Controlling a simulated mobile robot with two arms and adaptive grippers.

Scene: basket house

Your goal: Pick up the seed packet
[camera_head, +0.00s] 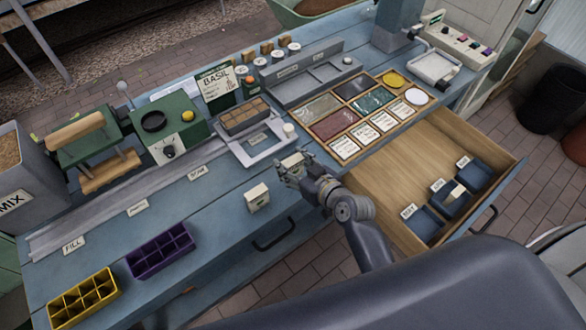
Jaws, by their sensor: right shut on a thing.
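My right gripper (288,168) is above the blue bench, in front of the grey scale. It is shut on a small pale thing (292,160) that looks like a seed packet; the fingers hide much of it. Another small cream packet (258,198) with a dark mark stands on the bench, to the left of and nearer than the gripper. A pale packet (456,192) sits in the middle blue bin in the open drawer. My left gripper is not in view.
The wooden drawer (390,180) is pulled open at the right, with labelled blue bins (480,177). A scale (270,148) bears a brown-filled tray. A wooden sorting tray (352,158), purple (160,252) and yellow (82,298) cell trays and a green press (172,122) take up bench space.

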